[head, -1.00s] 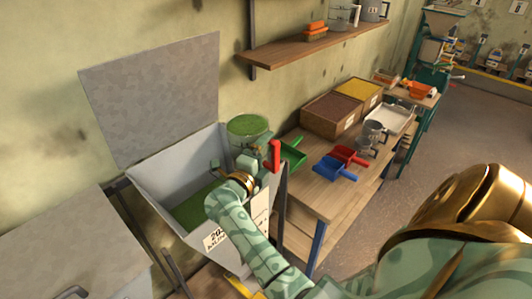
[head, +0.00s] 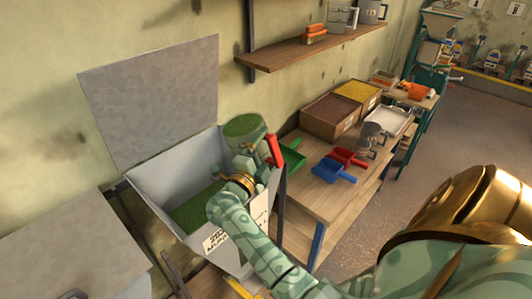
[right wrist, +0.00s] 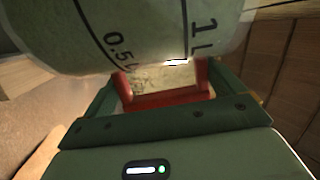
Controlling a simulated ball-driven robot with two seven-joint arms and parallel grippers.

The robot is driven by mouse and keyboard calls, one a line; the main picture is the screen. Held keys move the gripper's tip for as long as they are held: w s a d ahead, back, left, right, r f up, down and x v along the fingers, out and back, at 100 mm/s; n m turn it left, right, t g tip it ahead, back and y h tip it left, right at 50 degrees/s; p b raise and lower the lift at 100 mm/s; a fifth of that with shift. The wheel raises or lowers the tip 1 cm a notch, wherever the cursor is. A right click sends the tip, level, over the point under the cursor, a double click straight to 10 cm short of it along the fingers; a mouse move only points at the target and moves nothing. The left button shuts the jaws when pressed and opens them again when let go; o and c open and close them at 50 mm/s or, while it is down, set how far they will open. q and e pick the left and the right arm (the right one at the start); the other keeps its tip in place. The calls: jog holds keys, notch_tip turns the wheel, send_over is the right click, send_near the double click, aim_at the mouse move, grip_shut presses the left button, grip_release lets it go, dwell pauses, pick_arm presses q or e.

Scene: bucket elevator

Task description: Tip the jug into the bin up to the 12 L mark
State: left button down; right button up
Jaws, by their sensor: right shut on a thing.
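The jug (head: 241,142) is a clear vessel with green contents, held above the right rear corner of the open bin (head: 150,180). It leans a little to the left, towards the bin. My right gripper (head: 262,156) is shut on its red handle (head: 274,151). In the right wrist view the jug's wall (right wrist: 150,30) shows 0.5 L and 1 L marks, and the red handle (right wrist: 165,98) sits between my fingers. The grey bin holds green material (head: 198,208). My forearm hides part of its front, and I cannot make out a 12 L mark. My left gripper is out of view.
The bin's lid (head: 150,95) stands open against the wall. To the right, a wooden bench (head: 320,205) holds green, blue (head: 334,168) and red scoops, grain boxes (head: 330,115) and a white tray. A shelf (head: 310,48) hangs above. A closed lid (head: 70,240) lies at the left.

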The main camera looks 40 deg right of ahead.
jog(key=shift+w+a+r+n+t+h, duration=0.1)
jog(key=shift+r+n+t+h, duration=0.2)
jog(key=shift+r+n, duration=0.25)
jog(key=shift+w+a+r+n+t+h, duration=0.1)
jog(key=shift+r+n+t+h, duration=0.25)
jog(key=shift+n, duration=0.4)
jog(key=shift+r+n+t+h, duration=0.35)
jog(key=shift+n+t, duration=0.3)
jog(key=shift+n, duration=0.55)
jog(key=n, duration=0.1)
jog(key=n+t+b, duration=0.1)
jog(key=shift+w+a+r+n, duration=0.15)
jog(key=shift+a+n, duration=0.05)
jog(key=shift+n, duration=0.1)
jog(key=n+t, duration=0.1)
jog(key=n, duration=0.1)
jog(key=w+a+n+t+y+b, duration=0.1)
jog(key=n+t, duration=0.1)
jog(key=n, duration=0.1)
jog(key=a+n+t, duration=0.1)
jog(key=n+t, duration=0.1)
jog(key=shift+w+f+n, duration=0.3)
jog(key=shift+f, duration=0.1)
jog(key=shift+w+a+f+n+t+y, duration=0.15)
jog(key=shift+a+n+t+y, duration=0.05)
jog(key=shift+n+t+y, duration=0.35)
jog(key=shift+w+a+f+n+t, duration=0.2)
jog(key=shift+n+t, duration=0.15)
jog(key=shift+n, duration=0.3)
jog(key=shift+y, duration=0.25)
